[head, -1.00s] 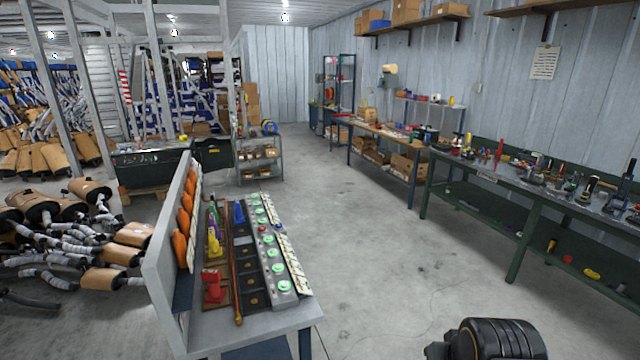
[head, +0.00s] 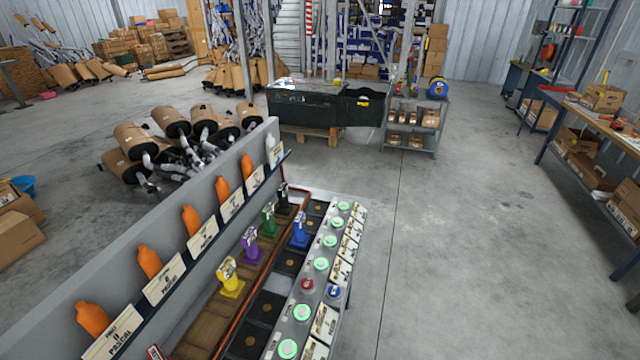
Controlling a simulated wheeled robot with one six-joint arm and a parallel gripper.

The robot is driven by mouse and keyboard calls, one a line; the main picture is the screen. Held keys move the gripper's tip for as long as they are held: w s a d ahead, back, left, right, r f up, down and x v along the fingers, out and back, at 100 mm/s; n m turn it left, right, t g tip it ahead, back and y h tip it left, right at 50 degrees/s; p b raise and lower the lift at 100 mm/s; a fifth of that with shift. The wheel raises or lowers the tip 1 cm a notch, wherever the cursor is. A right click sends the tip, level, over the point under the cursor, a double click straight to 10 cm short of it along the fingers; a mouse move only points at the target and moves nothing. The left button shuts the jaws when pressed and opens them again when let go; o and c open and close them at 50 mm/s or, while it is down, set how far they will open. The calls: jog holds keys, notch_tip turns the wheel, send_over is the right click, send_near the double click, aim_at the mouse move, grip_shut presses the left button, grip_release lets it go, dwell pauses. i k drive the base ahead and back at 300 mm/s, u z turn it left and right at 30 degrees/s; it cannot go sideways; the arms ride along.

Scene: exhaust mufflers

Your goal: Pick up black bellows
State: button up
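The black bellows (head: 284,199) stands upright with a pale label at the far end of a row on the brown wooden strip of the workbench. Nearer in the same row stand a green bellows (head: 268,219), a purple bellows (head: 251,246) and a yellow bellows (head: 230,278). A blue bellows (head: 299,233) stands apart, on the dark square pads to the right of the row. My gripper is not in view.
A grey upright panel carrying orange bottles (head: 191,220) and label cards borders the row on the left. A button strip (head: 313,284) with green lights runs along the right. Open concrete floor (head: 450,240) lies right of the bench. Mufflers (head: 133,139) lie behind.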

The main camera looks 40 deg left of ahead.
aim_at(284, 208)
jog(key=i, duration=2.3)
jog(key=u, duration=4)
jog(key=i, duration=1)
